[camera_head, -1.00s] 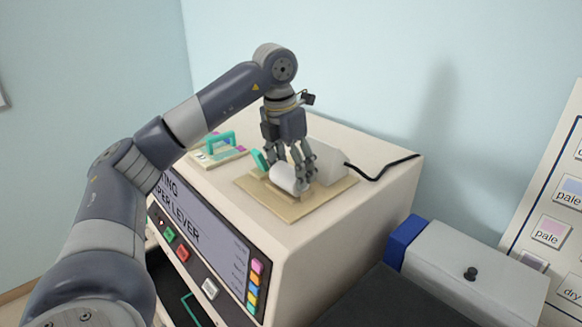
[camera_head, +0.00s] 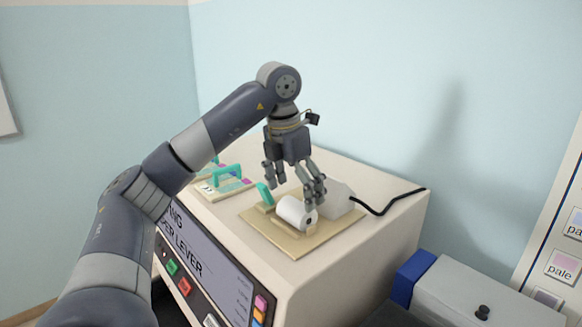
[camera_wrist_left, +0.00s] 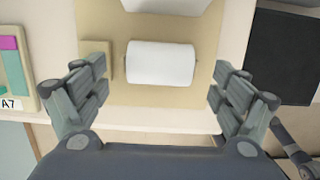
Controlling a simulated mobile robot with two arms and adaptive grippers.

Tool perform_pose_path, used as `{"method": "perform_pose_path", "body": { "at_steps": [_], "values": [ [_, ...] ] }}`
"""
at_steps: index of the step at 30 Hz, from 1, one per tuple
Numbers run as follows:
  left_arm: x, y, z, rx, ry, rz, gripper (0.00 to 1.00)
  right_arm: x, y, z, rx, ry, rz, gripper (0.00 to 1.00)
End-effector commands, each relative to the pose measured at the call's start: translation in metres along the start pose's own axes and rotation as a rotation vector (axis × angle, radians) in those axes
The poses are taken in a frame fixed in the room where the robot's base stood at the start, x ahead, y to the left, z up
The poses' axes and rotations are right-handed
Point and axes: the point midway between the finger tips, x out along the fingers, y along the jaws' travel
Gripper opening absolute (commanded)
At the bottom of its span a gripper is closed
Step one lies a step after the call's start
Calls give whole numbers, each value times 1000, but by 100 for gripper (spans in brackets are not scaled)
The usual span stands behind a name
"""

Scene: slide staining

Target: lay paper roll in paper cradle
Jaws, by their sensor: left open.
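The white paper roll (camera_head: 296,213) lies on its side on the tan board of the paper cradle (camera_head: 262,231), on top of the large cream machine. In the left wrist view the roll (camera_wrist_left: 160,65) lies across the board (camera_wrist_left: 203,100), beside a small tan block at its left end. My left gripper (camera_head: 293,187) is open above the roll. In the left wrist view its fingers (camera_wrist_left: 160,90) stand wide apart on either side, clear of the roll. How the roll sits underneath is hidden. My right gripper is not in view.
A teal lever (camera_head: 265,194) and a pale housing (camera_head: 337,199) flank the roll, and a black cable (camera_head: 378,208) runs off right. A teal-handled piece (camera_head: 226,178) stands at the left. A grey box with a blue end (camera_head: 474,293) is at the lower right.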

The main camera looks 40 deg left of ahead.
Motion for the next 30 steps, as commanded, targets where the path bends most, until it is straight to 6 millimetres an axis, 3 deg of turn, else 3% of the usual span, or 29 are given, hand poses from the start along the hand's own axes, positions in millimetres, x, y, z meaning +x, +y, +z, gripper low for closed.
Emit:
{"method": "perform_pose_path", "body": {
  "at_steps": [4, 15, 30],
  "values": [
    [-25, 0, 0, -1, -2, 0, 90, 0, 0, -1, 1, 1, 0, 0],
    [-55, 1, 0, -2, -1, 2, 90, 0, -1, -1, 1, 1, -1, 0],
    [-82, 0, 0, 0, 3, 0, 90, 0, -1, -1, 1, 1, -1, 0]
  ]
}}
